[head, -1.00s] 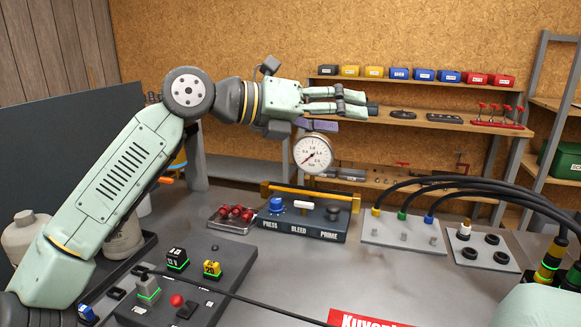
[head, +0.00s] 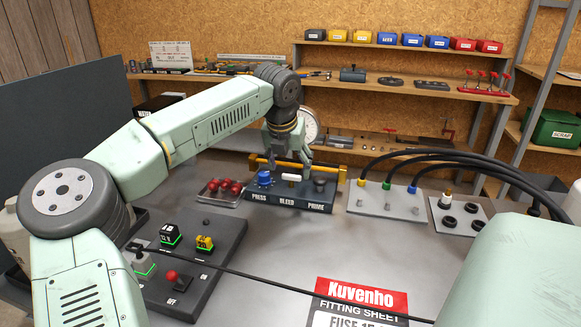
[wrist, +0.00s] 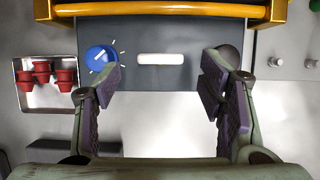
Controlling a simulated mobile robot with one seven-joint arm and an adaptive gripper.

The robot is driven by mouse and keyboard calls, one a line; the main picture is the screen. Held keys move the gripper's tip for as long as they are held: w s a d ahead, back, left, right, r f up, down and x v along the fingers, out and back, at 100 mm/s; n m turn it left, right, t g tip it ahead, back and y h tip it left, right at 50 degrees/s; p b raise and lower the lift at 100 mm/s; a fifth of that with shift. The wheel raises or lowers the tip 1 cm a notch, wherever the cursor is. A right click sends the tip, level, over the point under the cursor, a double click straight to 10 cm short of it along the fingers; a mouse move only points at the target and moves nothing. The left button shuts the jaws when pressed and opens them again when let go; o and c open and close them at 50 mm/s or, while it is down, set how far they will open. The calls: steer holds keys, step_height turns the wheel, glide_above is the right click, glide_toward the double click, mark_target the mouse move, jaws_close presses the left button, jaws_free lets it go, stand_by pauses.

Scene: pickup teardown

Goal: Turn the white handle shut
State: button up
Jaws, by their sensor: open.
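The white handle (wrist: 161,59) is a short bar lying crosswise on top of the dark panel, in the middle position above the word BLEED. In the head view the white handle (head: 291,178) shows just under my gripper. My gripper (head: 290,165) points down over the panel. In the wrist view my gripper (wrist: 160,85) is open, with one finger on each side of the handle and clear room between. The fingers look apart from the handle; their height above it is hard to tell.
The panel (wrist: 200,75) also bears a blue knob (wrist: 101,58) at left and a dark knob (head: 319,185) at right. A yellow bar (wrist: 160,11) runs along its back. A tray of red caps (wrist: 47,77) stands left; a plate with hoses (head: 387,205) stands right.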

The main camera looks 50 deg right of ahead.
mark_target(291, 181)
steer(key=shift+x, duration=1.45)
steer(key=shift+c, duration=0.3)
steer(key=c, duration=1.1)
